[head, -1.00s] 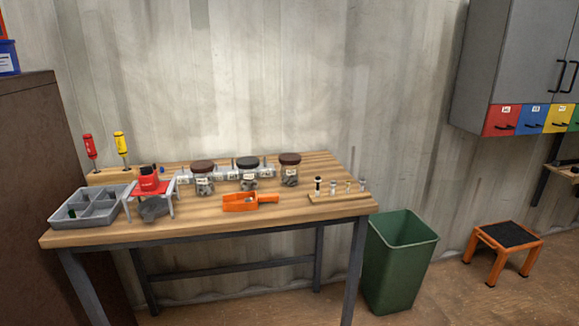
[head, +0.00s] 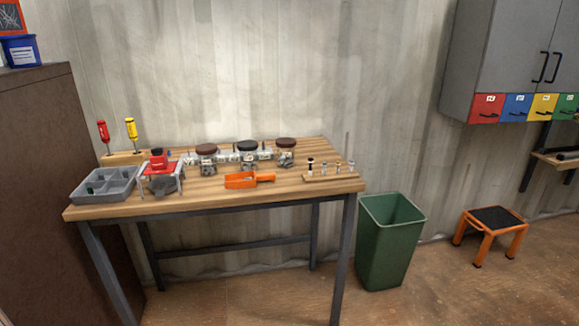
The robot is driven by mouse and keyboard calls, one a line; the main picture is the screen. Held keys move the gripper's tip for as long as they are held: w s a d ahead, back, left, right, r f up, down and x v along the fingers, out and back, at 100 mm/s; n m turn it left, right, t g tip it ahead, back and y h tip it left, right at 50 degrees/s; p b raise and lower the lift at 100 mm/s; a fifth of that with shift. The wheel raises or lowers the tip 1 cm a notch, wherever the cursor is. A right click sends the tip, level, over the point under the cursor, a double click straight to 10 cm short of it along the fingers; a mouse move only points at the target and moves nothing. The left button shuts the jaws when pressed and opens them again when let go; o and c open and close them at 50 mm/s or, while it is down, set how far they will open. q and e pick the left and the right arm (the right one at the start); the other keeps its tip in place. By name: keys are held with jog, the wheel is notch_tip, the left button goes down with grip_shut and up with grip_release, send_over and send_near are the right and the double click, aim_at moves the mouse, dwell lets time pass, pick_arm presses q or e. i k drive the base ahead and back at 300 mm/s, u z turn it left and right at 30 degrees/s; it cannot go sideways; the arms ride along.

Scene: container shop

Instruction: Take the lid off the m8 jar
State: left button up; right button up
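Three lidded glass jars stand in a row on the wooden workbench (head: 215,204). The left jar (head: 208,164) has a brown lid (head: 207,150), the middle jar (head: 247,160) has a black lid (head: 247,146), and the right jar (head: 286,158) has a dark red-brown lid (head: 286,142). All three lids are on. The jar labels are too small to read, so I cannot tell which one is m8. Neither of my grippers is in view.
An orange scoop (head: 242,181), a grey divided tray (head: 103,197), a red-topped stand (head: 160,166) and a board of bolts (head: 328,177) are on the bench. A green bin (head: 390,242) and orange stool (head: 490,232) stand right. A brown cabinet (head: 40,190) stands left.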

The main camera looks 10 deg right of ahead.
aim_at(285, 157)
jog(key=z, duration=0.95)
jog(key=i, duration=1.2)
jog(key=u, duration=0.3)
